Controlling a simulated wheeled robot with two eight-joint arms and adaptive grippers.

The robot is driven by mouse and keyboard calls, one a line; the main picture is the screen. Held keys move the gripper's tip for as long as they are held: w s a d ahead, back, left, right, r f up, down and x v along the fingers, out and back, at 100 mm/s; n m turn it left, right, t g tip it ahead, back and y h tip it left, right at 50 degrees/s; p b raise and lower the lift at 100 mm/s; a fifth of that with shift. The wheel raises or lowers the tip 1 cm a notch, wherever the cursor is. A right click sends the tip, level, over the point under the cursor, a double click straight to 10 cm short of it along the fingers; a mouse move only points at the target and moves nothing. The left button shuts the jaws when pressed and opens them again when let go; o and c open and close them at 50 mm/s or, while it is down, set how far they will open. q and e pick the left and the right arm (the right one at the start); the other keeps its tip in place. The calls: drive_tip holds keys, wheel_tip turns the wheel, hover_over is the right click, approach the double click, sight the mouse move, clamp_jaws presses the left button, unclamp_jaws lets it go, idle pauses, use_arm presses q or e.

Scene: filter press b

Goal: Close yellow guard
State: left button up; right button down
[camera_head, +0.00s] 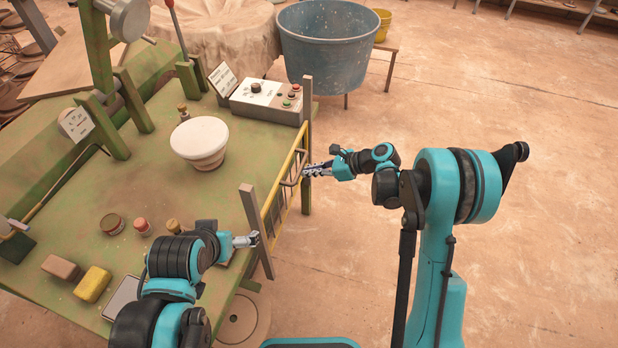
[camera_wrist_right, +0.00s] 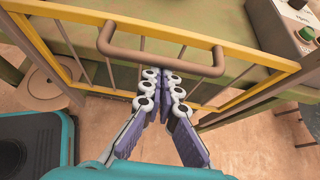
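The yellow guard (camera_head: 271,202) is a barred frame between two upright posts at the press table's right edge. It also spans the right wrist view (camera_wrist_right: 233,50), with a brown U-shaped handle (camera_wrist_right: 172,57) on its near side. My right gripper (camera_head: 308,171) is beside the guard, outside the table. In the wrist view its fingers (camera_wrist_right: 157,75) are together, with tips right at the handle bar; the bar is not between them, and I cannot tell if they touch it. My left gripper (camera_head: 248,240) is by the near post; its fingers are too small to judge.
The green table (camera_head: 80,190) holds a white bowl-shaped piece (camera_head: 200,140), a control box (camera_head: 266,100), a yellow sponge (camera_head: 92,284) and several small jars. A blue tub (camera_head: 335,50) stands behind. The floor to the right is clear.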

wheel_tip(320, 180, up, 16)
drive_tip(key=p, duration=0.7)
drive_tip(key=shift+w+f, duration=0.15)
drive_tip(key=shift+f, duration=0.05)
wheel_tip(320, 180, down, 4)
drive_tip(key=d+b, duration=0.2)
drive_tip(key=b, duration=0.1)
drive_tip(key=s+p+v, duration=0.1)
drive_tip(key=p+v, duration=0.2)
drive_tip(key=v, duration=0.6)
drive_tip(key=s+d+n+t+h, duration=0.1)
drive_tip(key=s+d+n+h, duration=0.1)
drive_tip(key=s+n, duration=0.5)
drive_tip(key=s+d+n+t+h+b, duration=0.1)
drive_tip(key=s+d+n+h, duration=0.2)
drive_tip(key=s+n+h, duration=0.2)
drive_tip(key=s+d+n+t+h+b, duration=0.1)
drive_tip(key=s+n+h, duration=0.3)
drive_tip(key=s+n, duration=0.5)
drive_tip(key=s+d+r, duration=0.1)
drive_tip(key=s, duration=0.3)
drive_tip(key=shift+d+n+t, duration=0.3)
drive_tip(key=shift+d, duration=0.1)
